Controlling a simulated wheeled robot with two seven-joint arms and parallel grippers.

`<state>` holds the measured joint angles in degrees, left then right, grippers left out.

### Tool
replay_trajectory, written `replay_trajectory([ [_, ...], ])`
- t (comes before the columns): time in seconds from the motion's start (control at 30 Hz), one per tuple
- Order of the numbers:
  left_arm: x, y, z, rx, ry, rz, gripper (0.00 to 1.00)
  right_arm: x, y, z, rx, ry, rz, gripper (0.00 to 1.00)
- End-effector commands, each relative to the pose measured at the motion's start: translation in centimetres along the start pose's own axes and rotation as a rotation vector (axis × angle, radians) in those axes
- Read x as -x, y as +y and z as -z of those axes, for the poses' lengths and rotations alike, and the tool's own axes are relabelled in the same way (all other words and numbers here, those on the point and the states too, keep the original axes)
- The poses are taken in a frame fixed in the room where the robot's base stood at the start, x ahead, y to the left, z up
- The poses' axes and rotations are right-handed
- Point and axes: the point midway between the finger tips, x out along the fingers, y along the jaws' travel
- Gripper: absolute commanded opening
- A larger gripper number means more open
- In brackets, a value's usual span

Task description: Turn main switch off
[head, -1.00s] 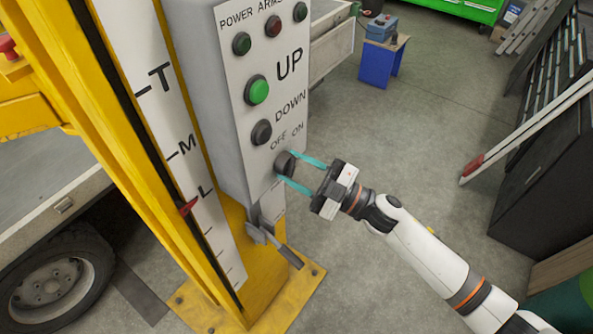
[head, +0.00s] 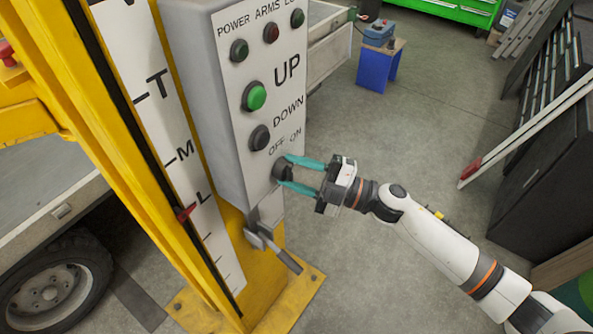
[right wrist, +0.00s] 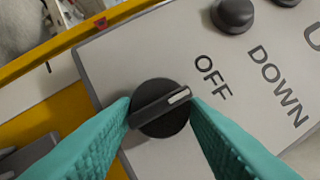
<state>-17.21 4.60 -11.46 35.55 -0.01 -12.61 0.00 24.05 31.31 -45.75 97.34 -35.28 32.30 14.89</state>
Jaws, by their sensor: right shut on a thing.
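The main switch is a round black rotary knob (head: 282,171) low on the grey control panel (head: 238,110), under the OFF and ON labels. In the right wrist view the knob (right wrist: 160,108) shows a raised bar with a white mark that points toward the word OFF (right wrist: 212,78). The word ON is hidden there, apparently behind a finger. My right gripper (head: 300,175) has its teal fingers on either side of the knob. In the right wrist view its fingertips (right wrist: 160,110) are shut on the ends of the knob's bar. My left gripper is not in view.
Above the knob are a black DOWN button (head: 260,138), a green UP button (head: 254,97) and several small lamps. A metal lever (head: 272,245) sticks out below the panel. A yellow column (head: 130,180) stands to the left.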

Motion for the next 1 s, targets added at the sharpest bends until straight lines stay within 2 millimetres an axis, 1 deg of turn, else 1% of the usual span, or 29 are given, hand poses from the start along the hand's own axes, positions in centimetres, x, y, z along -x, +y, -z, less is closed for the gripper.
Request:
replay_trajectory([
  [0.2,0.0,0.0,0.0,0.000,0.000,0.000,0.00,0.0,0.1,0.0,0.004,0.001,-0.002,0.18],
  [0.23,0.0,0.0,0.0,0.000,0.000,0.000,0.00,0.0,0.1,0.0,0.004,0.001,-0.002,0.45],
  [0.33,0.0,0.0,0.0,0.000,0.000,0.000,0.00,0.0,0.1,0.0,0.003,0.000,-0.002,0.62],
  [0.6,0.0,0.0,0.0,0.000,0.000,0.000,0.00,0.1,0.0,0.0,0.002,0.000,-0.001,0.62],
  [0.7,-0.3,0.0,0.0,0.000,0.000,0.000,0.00,0.6,0.1,0.1,0.002,0.001,-0.001,0.62],
  [0.77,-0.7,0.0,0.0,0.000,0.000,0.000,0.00,1.3,0.2,0.2,0.002,0.002,-0.002,0.62],
  [0.87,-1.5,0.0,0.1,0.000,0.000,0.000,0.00,3.1,0.5,0.2,0.002,0.003,-0.003,0.62],
  [1.0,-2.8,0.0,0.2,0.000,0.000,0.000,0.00,6.2,0.6,0.3,0.002,0.004,-0.003,0.62],
])
